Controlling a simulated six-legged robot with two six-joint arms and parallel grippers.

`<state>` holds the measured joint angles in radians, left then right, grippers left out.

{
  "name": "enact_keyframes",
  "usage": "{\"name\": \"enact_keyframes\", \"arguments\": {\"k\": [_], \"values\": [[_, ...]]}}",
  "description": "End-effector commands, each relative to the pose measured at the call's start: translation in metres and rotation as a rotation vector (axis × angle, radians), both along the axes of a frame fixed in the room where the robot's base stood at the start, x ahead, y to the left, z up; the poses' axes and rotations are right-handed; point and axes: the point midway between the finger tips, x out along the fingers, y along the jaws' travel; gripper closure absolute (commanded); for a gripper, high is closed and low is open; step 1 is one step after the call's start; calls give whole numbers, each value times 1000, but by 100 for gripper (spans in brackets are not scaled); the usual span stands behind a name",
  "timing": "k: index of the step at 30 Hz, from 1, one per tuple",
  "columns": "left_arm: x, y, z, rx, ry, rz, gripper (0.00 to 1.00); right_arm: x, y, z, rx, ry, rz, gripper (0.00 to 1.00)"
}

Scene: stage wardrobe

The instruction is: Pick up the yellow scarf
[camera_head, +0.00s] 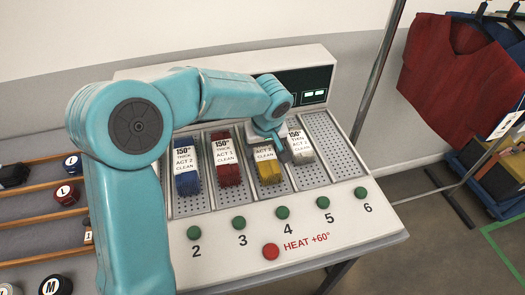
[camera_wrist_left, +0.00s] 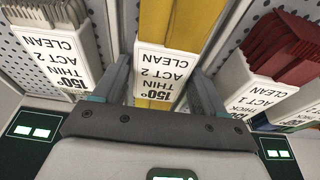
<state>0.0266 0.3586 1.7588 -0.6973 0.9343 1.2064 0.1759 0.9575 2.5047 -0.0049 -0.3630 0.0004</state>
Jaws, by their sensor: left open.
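The yellow scarf (camera_head: 269,172) lies folded in a slot of the white heating panel, with a white label reading 150°, THIN, ACT 2, CLEAN. My left gripper (camera_head: 277,147) is over its far end and hides part of the label in the head view. In the left wrist view the yellow scarf (camera_wrist_left: 175,22) runs up from between the two fingers of my left gripper (camera_wrist_left: 163,88). The fingers are apart, one on each side of the label; I cannot tell whether they touch it. My right gripper is not in view.
A red bundle (camera_head: 229,174) and a blue one (camera_head: 187,183) lie in slots to the left, a pale greyish one (camera_head: 301,148) to the right. The slot (camera_head: 328,140) at far right is empty. Green buttons and a red HEAT button (camera_head: 271,251) line the front.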

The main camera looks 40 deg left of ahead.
Motion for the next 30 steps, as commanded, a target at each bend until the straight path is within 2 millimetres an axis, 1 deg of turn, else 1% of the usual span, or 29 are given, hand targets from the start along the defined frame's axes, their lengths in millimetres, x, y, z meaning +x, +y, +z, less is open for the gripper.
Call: {"name": "enact_keyframes", "arguments": {"k": [5, 8, 9, 10, 17, 20, 23, 27, 30], "values": [[0, 0, 0, 0, 0, 0, 29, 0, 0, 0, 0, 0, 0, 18], [0, 0, 0, 0, 0, 0, 58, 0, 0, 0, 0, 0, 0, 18], [0, 0, 0, 0, 0, 0, 71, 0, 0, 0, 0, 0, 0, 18], [0, 0, 0, 0, 0, 0, 74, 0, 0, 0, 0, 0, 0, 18], [0, 0, 1, 0, 0, 0, 74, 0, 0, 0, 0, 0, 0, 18], [0, 0, 9, 2, -3, 0, 74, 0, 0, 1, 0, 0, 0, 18], [1, 0, 28, 0, -5, 1, 74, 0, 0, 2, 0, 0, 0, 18], [1, 0, 60, 0, -6, 1, 74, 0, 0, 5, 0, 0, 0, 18], [1, 0, 79, 0, -6, 0, 74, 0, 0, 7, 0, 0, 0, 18]]}}
